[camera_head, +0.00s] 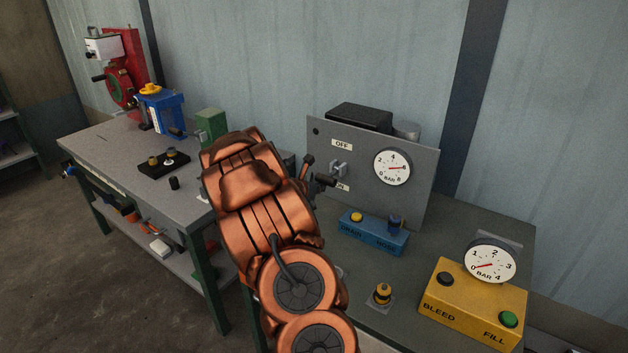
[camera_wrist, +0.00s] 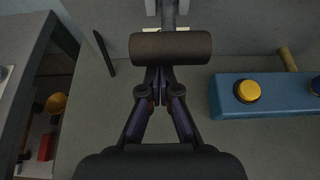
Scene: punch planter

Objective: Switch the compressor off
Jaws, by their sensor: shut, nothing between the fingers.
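The grey compressor panel (camera_head: 360,215) stands upright on the right bench, with an OFF label (camera_head: 342,144) above its lever and an ON label (camera_head: 343,187) below, partly hidden. The lever's dark handle (camera_head: 326,181) sticks out from the panel, near the height of the ON label. In the wrist view the handle (camera_wrist: 171,47) is a dark crosswise cylinder. My gripper (camera_wrist: 160,72) is shut and empty, its fingertips at the handle's near edge in that view; I cannot tell whether they touch. In the head view my copper arm hides most of the gripper.
A pressure gauge (camera_head: 392,167) on the panel has its needle pointing right. A blue box (camera_head: 373,236) with two knobs sits close right of my gripper. A yellow BLEED/FILL box (camera_head: 470,306) stands farther right. The left bench (camera_head: 110,150) holds several tools.

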